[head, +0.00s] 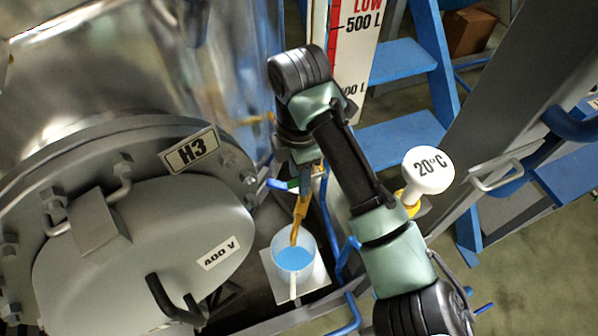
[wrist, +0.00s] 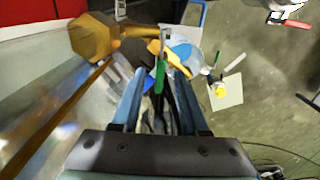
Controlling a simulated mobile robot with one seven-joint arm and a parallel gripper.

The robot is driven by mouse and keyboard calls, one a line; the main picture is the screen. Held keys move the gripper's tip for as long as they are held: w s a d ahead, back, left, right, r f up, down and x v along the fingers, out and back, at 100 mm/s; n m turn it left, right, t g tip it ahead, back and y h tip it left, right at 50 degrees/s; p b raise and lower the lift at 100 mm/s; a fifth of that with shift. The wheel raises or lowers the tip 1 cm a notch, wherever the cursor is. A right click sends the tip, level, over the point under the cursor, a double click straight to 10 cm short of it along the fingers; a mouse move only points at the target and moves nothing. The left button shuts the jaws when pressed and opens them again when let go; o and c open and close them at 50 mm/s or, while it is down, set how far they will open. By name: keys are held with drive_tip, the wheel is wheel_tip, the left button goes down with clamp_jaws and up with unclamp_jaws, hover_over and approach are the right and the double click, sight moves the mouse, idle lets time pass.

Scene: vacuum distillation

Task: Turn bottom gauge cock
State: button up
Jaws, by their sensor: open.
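The bottom gauge cock has a brass body (wrist: 93,37), large at the upper left of the wrist view, and a lever with a green handle (wrist: 160,77). The green handle also shows small under my wrist in the head view (head: 293,185). My gripper (wrist: 158,88) is open, its blue fingers on either side of the green handle as seen from the wrist. I cannot tell whether they touch it. A brass spout (head: 300,215) runs down from the cock into a container of blue liquid (head: 294,258). My arm hides most of the cock in the head view.
The grey H3 vessel flange (head: 100,150) fills the left. A level scale board (head: 352,40) stands behind my wrist. A white 20°C gauge (head: 428,170) is right of my arm. Blue steps (head: 400,62) and blue pipes (head: 330,225) are close by.

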clamp_jaws()
idle(1.3)
